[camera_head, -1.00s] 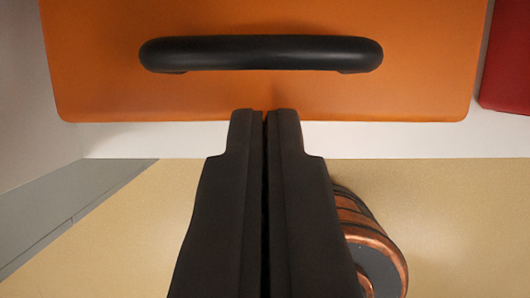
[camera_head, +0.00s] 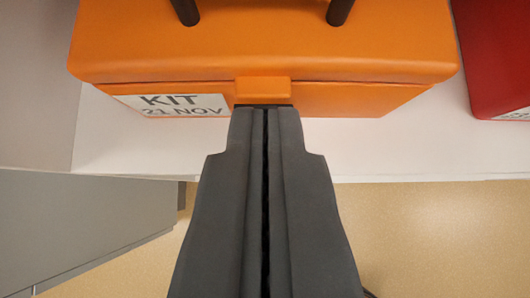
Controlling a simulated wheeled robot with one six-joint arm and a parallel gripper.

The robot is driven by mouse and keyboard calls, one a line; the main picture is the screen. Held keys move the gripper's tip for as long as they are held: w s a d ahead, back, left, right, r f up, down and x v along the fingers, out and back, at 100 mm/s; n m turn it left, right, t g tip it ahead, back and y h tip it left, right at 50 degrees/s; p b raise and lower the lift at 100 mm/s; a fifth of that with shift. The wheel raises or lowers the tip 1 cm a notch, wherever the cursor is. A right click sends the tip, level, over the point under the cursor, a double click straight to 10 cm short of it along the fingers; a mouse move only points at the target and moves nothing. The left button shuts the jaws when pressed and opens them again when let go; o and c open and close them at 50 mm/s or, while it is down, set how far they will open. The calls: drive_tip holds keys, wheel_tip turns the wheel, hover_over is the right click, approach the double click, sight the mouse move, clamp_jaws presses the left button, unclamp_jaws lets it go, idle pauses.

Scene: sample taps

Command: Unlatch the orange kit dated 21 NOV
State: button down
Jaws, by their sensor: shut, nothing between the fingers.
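The orange kit (camera_head: 350,48) stands on a white shelf, its lid on top and its front face below. A white label (camera_head: 178,106) on the left of its front reads KIT 21 NOV. A small orange latch tab (camera_head: 263,90) sits at the middle of the front, below the lid's edge. The two ends of a dark handle (camera_head: 341,12) show on the lid at the top of the view. My gripper (camera_head: 265,110) is shut and empty, its tips just below the latch tab in the picture. I cannot tell whether they touch it.
A red kit (camera_head: 497,55) stands to the right on the same white shelf (camera_head: 400,150), with a gap between the two. A pale wall (camera_head: 60,70) rises at the left. A grey cabinet part (camera_head: 85,225) is at lower left. Tan floor (camera_head: 440,235) shows below the shelf.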

drive_tip(key=shift+s, duration=0.15)
drive_tip(key=shift+s, duration=0.7)
idle(0.3)
